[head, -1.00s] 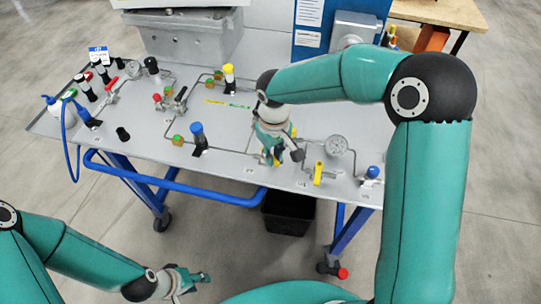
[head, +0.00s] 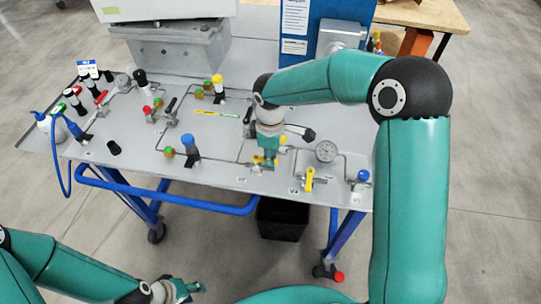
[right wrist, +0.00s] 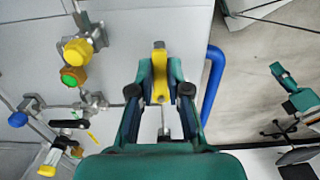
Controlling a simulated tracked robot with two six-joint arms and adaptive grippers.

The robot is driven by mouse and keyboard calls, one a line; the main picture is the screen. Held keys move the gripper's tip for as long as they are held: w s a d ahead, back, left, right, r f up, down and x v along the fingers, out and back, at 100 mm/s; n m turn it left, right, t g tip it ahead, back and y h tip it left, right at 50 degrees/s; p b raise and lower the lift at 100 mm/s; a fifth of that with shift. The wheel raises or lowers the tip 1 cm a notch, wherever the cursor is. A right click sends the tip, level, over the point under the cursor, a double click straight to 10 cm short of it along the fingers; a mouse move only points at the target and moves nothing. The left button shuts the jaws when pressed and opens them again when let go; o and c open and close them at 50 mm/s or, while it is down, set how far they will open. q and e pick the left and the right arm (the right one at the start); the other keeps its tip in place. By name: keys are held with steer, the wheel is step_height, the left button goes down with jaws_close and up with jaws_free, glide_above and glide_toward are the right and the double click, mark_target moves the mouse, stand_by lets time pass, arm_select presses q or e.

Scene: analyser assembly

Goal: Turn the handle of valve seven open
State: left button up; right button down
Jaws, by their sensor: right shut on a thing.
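My right gripper (head: 264,162) is at the front of the grey bench panel. In the right wrist view its two fingers (right wrist: 159,85) are closed on the sides of a yellow valve handle (right wrist: 159,60). The handle's end sticks out between the fingertips, and a metal stem shows below it. In the head view, yellow (head: 257,159) shows at the fingertips, but the gripper and wrist hide most of this valve. Its number cannot be read. My left gripper (head: 188,289) is low at the bottom, away from the bench; its jaw gap is unclear.
Another yellow-handled valve (head: 309,179) stands just right of my right gripper, near a gauge (head: 326,151) and a blue knob (head: 363,176). A blue-capped post (head: 188,143) is to the left. A blue rail (head: 165,198) runs along the bench front.

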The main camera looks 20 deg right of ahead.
stand_by(0.5)
steer(key=c, duration=1.1)
jaws_free()
steer(key=shift+r, duration=0.1)
step_height(320, 180, up, 12)
steer(key=shift+f, duration=0.15)
